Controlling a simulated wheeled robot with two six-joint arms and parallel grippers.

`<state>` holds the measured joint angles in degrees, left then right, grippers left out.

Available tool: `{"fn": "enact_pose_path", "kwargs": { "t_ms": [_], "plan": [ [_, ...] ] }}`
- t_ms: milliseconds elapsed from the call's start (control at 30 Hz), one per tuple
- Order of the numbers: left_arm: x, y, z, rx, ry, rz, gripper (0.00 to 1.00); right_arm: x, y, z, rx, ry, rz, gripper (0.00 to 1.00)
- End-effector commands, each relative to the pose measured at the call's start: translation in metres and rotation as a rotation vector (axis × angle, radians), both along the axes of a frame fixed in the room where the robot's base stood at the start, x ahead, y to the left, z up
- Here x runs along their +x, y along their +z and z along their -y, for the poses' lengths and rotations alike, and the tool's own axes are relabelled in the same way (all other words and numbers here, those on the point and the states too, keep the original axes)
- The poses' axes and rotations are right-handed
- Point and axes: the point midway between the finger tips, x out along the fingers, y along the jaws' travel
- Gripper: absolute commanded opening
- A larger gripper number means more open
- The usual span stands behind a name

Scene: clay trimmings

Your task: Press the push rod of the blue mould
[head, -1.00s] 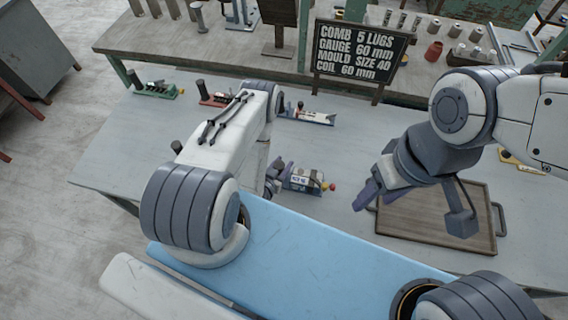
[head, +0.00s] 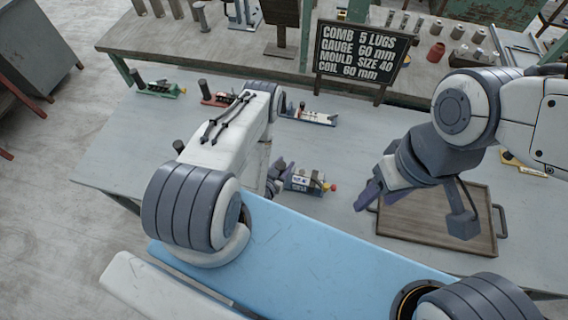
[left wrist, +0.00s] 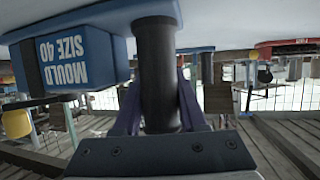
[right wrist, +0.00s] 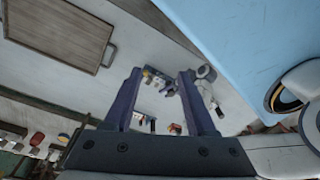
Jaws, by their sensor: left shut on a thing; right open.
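The blue mould (head: 303,182) lies on the grey table in the head view, just right of my left gripper (head: 274,178). It has a pale label and a red and yellow end at its right. In the left wrist view, the blue mould (left wrist: 65,55) shows large with "MOULD SIZE 40" upside down. My left gripper (left wrist: 160,112) is shut on a dark cylinder (left wrist: 157,70) joined to a blue part above. The push rod cannot be told for certain. My right gripper (head: 376,193) is open and empty, above the table left of the tray; its spread fingers show in the right wrist view (right wrist: 160,85).
A wooden tray (head: 420,243) lies under my right arm. Green (head: 160,91), red (head: 216,99) and another blue-based (head: 310,117) device stand farther back. A lettered board (head: 362,53) stands behind. Bare table lies between the blue devices and the tray.

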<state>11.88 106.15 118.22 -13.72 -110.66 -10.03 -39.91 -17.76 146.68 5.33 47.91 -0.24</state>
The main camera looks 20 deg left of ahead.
Motion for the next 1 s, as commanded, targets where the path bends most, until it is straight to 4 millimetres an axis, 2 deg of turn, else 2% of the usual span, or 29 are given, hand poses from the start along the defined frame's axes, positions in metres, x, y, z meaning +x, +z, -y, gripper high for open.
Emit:
{"fn": "enact_pose_path", "kwargs": {
  "t_ms": [233,367,400,667,767,1000],
  "plan": [
    [0.000,-0.002,0.000,-0.001,0.000,0.002,0.00,0.000,-0.002,0.000,0.000,0.000,0.000,0.56],
    [0.000,-0.003,0.000,0.001,0.000,-0.001,0.00,0.000,-0.001,0.000,0.000,0.000,0.000,0.07],
    [0.000,-0.003,0.000,0.001,0.000,-0.002,0.00,0.000,-0.001,0.000,0.000,0.000,0.000,0.00],
    [-0.001,-0.003,0.000,0.001,0.000,-0.003,0.00,0.010,-0.008,-0.010,0.017,-0.091,-0.046,0.00],
    [-0.001,-0.003,0.000,0.001,0.000,-0.003,0.00,0.026,-0.017,-0.022,0.040,-0.213,-0.101,0.00],
    [-0.001,-0.004,0.000,0.000,0.000,-0.004,0.00,0.084,-0.060,-0.048,0.106,-0.620,-0.249,0.00]
  ]
}}
